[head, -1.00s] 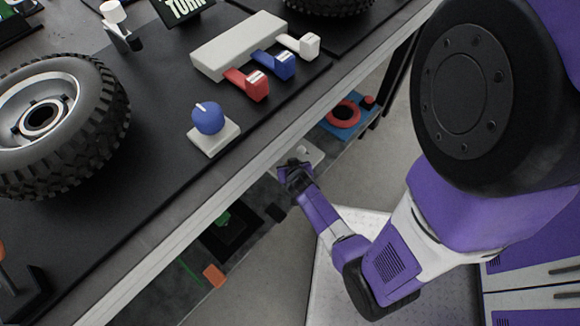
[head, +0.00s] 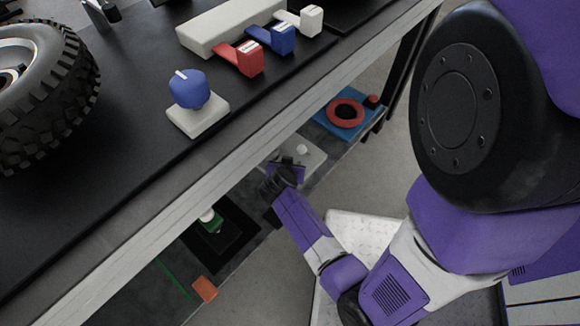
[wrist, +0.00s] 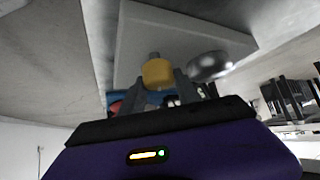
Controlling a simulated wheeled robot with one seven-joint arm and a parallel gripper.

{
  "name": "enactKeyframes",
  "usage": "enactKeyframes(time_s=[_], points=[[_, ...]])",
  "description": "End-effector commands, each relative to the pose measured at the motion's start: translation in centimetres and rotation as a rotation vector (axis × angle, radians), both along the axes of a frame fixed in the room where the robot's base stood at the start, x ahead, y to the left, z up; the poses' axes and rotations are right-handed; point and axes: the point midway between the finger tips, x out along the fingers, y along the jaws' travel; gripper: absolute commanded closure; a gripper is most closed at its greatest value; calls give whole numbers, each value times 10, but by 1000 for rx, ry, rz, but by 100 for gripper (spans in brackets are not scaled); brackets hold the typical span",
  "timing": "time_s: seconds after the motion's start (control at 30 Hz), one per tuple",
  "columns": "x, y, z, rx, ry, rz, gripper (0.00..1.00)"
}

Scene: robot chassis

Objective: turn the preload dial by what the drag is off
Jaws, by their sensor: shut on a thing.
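A yellow round knob (wrist: 158,73) stands out from a grey plate (wrist: 135,45) in the wrist view, beside a shiny silver dome (wrist: 208,65). My gripper (wrist: 160,88) has its fingers on either side of the yellow knob, shut on it. In the head view my gripper (head: 284,168) is below the bench edge at a pale plate (head: 312,160), and the knob is hidden there. A blue dial (head: 188,88) with a white pointer mark sits on a white base on the bench top, away from my gripper. No label shows which one is the preload dial.
The bench edge (head: 240,140) runs diagonally above my forearm. Red (head: 241,58), blue (head: 270,38) and white (head: 300,20) levers and a tyre (head: 40,75) are on top. Below are a red ring on a blue plate (head: 345,113) and an orange block (head: 204,289).

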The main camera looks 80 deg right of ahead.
Motion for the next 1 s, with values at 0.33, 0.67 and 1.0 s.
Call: enactKeyframes(time_s=[0.33,0.67,1.0], points=[[1,0,0,1,-1,-8,100],[0,0,0,1,0,-7,41],[1,9,10,1,-1,-6,41]])
